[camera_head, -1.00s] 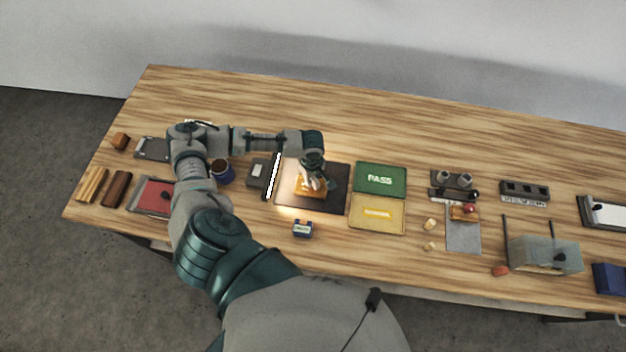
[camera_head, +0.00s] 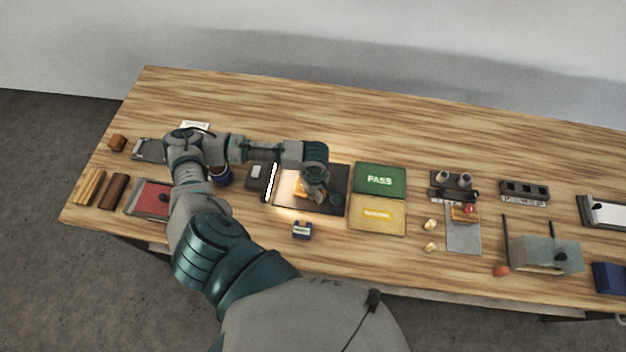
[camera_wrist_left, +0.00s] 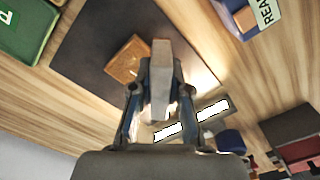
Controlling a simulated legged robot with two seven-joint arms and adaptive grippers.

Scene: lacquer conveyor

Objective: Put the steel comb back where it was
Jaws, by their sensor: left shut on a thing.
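My left gripper (camera_head: 320,197) is over the dark mat (camera_head: 338,173) beside the lit bar. In the left wrist view, the fingers (camera_wrist_left: 160,105) are shut on a flat grey metal piece, which I take for the steel comb (camera_wrist_left: 160,75). It points away from the palm, above the mat; I cannot tell whether it touches anything. An amber block (camera_wrist_left: 127,60) lies on the mat beside the comb. My right gripper is not in view.
A glowing white bar (camera_head: 270,182) stands at the mat's left edge. Green PASS (camera_head: 380,179) and yellow (camera_head: 377,214) mats lie to the right. A small blue labelled box (camera_head: 302,230) sits in front. The wood behind the mats is clear.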

